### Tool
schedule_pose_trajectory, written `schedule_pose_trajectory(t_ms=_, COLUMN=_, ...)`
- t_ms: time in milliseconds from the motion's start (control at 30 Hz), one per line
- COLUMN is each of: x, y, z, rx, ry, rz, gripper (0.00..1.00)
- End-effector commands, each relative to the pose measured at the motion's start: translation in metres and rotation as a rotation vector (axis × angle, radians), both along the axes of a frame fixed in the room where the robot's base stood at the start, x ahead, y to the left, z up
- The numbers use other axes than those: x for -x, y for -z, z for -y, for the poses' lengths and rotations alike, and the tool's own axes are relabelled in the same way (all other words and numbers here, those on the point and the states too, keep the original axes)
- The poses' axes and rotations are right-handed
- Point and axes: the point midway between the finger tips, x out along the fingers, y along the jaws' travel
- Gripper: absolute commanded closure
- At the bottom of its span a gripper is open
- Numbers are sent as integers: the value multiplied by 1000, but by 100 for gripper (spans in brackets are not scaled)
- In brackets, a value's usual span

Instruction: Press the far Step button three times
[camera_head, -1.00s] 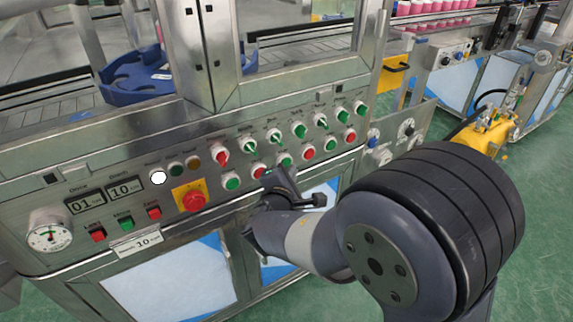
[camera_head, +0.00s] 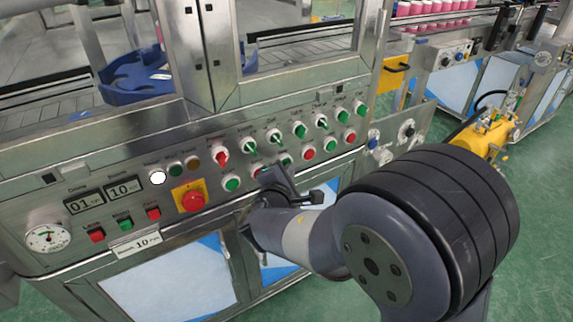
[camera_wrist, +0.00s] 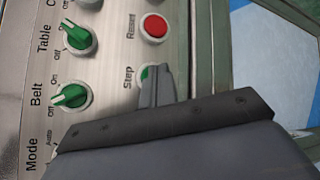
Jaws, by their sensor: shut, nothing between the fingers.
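The green Step button (camera_wrist: 146,73) shows in the wrist view beside its "Step" label, partly hidden behind my fingertips. In the head view a green button (camera_head: 286,158) in the lower row sits just beyond my gripper. My gripper (camera_head: 270,173) is shut and empty, with its tip close to the panel. In the wrist view my gripper (camera_wrist: 155,72) overlaps the right part of the Step button. I cannot tell whether the tip touches it.
A red Reset button (camera_wrist: 154,27) neighbours Step. The Belt knob (camera_wrist: 72,98) and Table knob (camera_wrist: 78,40) are in the row alongside. A red emergency stop (camera_head: 193,200) on a yellow plate is to the left. Cabinet doors lie below the panel.

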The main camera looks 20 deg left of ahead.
Motion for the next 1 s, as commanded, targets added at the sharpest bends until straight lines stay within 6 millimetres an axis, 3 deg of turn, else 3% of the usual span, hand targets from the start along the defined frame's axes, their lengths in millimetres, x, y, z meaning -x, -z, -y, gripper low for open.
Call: schedule_pose_trajectory(t_ms=1000, x=9, y=0, z=11, rx=0, ry=0, rz=0, gripper=100)
